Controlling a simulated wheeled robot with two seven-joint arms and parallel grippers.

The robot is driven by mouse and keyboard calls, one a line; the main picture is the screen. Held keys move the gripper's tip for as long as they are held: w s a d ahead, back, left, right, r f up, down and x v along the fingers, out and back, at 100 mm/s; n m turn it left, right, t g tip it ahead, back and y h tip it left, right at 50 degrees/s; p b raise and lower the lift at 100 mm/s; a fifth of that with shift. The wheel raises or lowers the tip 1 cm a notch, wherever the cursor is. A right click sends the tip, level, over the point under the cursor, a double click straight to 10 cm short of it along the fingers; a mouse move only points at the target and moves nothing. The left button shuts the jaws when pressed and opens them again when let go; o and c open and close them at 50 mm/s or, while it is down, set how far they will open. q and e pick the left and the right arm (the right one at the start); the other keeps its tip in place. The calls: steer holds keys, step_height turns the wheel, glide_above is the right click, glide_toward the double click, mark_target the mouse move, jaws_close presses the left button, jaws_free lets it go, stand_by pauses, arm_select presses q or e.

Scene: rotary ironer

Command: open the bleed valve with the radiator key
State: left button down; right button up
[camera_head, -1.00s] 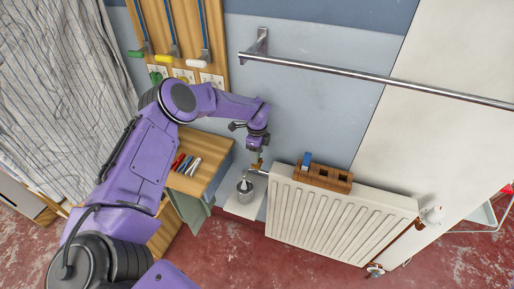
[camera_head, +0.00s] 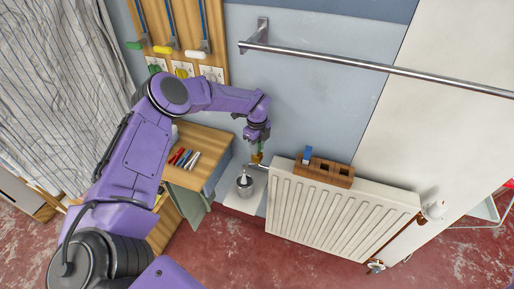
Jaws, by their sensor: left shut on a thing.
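My left gripper (camera_head: 257,146) hangs pointing down at the upper left corner of the white radiator (camera_head: 335,217). It is shut on a small brass-coloured piece (camera_head: 257,158), which looks like the radiator key. The lower end of the key is beside the radiator's left end, near a short metal fitting (camera_head: 259,166) that looks like the bleed valve. I cannot tell whether key and valve are engaged. A metal cup (camera_head: 245,185) stands below, left of the radiator. My right gripper is not in view.
A wooden holder (camera_head: 325,173) with a blue item (camera_head: 307,154) sits on the radiator's top. A metal rail (camera_head: 370,67) crosses the wall above. A wooden cabinet with several pens (camera_head: 185,158) stands left. Striped cloth (camera_head: 60,80) hangs at far left.

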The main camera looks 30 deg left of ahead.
arm_select(q)
steer(key=c, duration=0.8)
jaws_free()
